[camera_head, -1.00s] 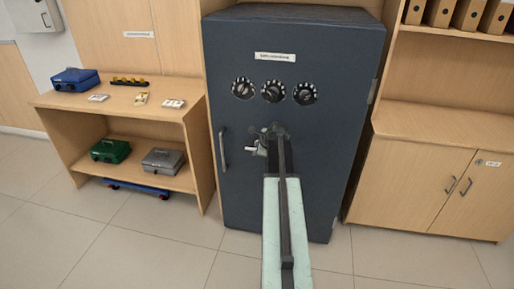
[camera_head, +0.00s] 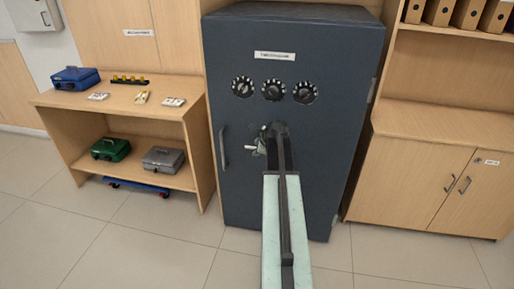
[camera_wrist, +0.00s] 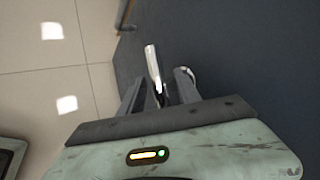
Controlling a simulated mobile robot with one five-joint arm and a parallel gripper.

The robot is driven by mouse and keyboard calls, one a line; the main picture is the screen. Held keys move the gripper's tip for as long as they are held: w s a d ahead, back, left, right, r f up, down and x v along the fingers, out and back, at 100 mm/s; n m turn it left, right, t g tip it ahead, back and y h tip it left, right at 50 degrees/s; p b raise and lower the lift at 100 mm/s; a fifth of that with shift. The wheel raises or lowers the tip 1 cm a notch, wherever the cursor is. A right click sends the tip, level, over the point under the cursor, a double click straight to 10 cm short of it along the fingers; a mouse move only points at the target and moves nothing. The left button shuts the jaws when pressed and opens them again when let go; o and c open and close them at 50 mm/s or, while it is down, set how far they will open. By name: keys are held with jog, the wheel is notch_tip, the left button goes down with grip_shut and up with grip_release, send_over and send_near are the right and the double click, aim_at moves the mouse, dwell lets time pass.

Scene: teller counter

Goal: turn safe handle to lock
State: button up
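The dark blue-grey safe (camera_head: 342,130) stands upright with its door closed. Its silver handle (camera_head: 257,148) shows just left of my gripper (camera_head: 270,138) in the head view, where my arm hides part of it. In the wrist view, the handle (camera_wrist: 152,64) projects between and past the two fingers of my gripper (camera_wrist: 160,80). The fingers are apart, with a gap seen around the handle; contact is not clear. The handle's hub is mostly hidden.
Several dials (camera_head: 273,90) sit on the safe above my gripper, and a vertical pull bar (camera_head: 223,148) is at its left. A wooden shelf (camera_head: 190,119) with cash boxes stands left, a wooden cabinet (camera_head: 410,185) right. The tiled floor (camera_head: 180,235) in front is clear.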

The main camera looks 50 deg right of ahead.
jog(key=p+v, duration=0.5)
jog(key=v, duration=0.2)
jog(key=shift+r, duration=0.15)
jog(key=shift+s, duration=0.1)
